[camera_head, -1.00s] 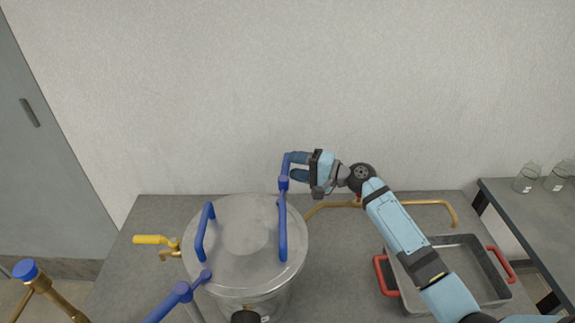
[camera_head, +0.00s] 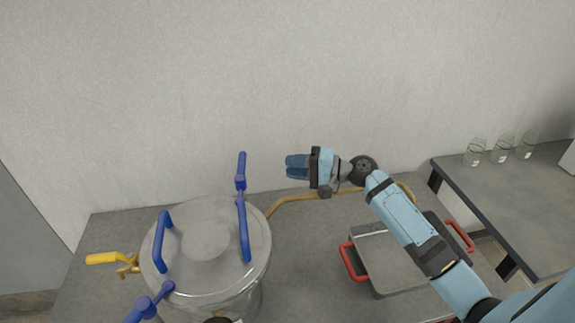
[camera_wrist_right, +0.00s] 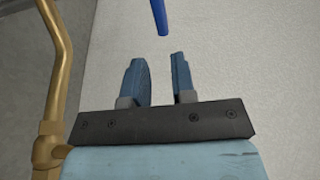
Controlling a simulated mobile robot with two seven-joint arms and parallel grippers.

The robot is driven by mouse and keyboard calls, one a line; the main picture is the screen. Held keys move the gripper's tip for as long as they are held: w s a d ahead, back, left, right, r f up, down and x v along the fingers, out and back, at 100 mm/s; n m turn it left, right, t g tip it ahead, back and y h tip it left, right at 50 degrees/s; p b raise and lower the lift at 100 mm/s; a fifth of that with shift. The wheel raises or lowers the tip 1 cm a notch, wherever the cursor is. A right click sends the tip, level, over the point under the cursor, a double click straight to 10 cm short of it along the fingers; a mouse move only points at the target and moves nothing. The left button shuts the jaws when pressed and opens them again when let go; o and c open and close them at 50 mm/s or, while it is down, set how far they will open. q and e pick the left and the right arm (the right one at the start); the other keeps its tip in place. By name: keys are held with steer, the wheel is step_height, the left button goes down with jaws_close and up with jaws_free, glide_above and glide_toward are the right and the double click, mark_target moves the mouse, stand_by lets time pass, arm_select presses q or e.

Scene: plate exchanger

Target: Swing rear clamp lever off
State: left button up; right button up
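The rear clamp lever (camera_head: 241,172) is a blue bar at the back edge of the round metal lid (camera_head: 208,243). It points up and away toward the wall, just beyond one blue lid handle (camera_head: 244,232). My right gripper (camera_head: 288,166) is to the right of the lever, clear of it and empty. In the right wrist view a gap shows between the fingers (camera_wrist_right: 155,65), and the end of a blue bar, likely the lever, is beyond them at the top. My left gripper is not in view.
A second blue lever (camera_head: 143,309) is at the front of the lid. A yellow-handled valve (camera_head: 103,258) is at left. A brass pipe (camera_head: 310,196) runs behind the vessel. A tray with red handles (camera_head: 352,262) is at right; several glass beakers (camera_head: 475,151) stand on another bench.

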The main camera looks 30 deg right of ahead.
steer(key=r+g, duration=0.1)
steer(key=w+r+n+g, duration=0.1)
steer(key=r+n, duration=0.1)
steer(key=shift+w+d+r+g+p, duration=0.2)
steer(key=shift+w+r+g+p, duration=0.1)
steer(key=shift+r+g+p, duration=0.1)
jaws_close()
step_height(320, 180, up, 2)
steer(key=d+r+g+h, duration=0.1)
steer(key=d+g, duration=0.1)
steer(key=d, duration=0.1)
steer(key=p, duration=0.2)
glide_toward(245, 161)
steer(key=shift+n+g, duration=0.3)
steer(key=shift+g, duration=0.1)
steer(key=x, duration=0.6)
steer(key=shift+w+r, duration=0.2)
steer(key=shift+w+a+f+h, duration=0.3)
steer(key=shift+a+f, duration=0.1)
steer(key=shift+a, duration=0.2)
steer(key=shift+d, duration=0.1)
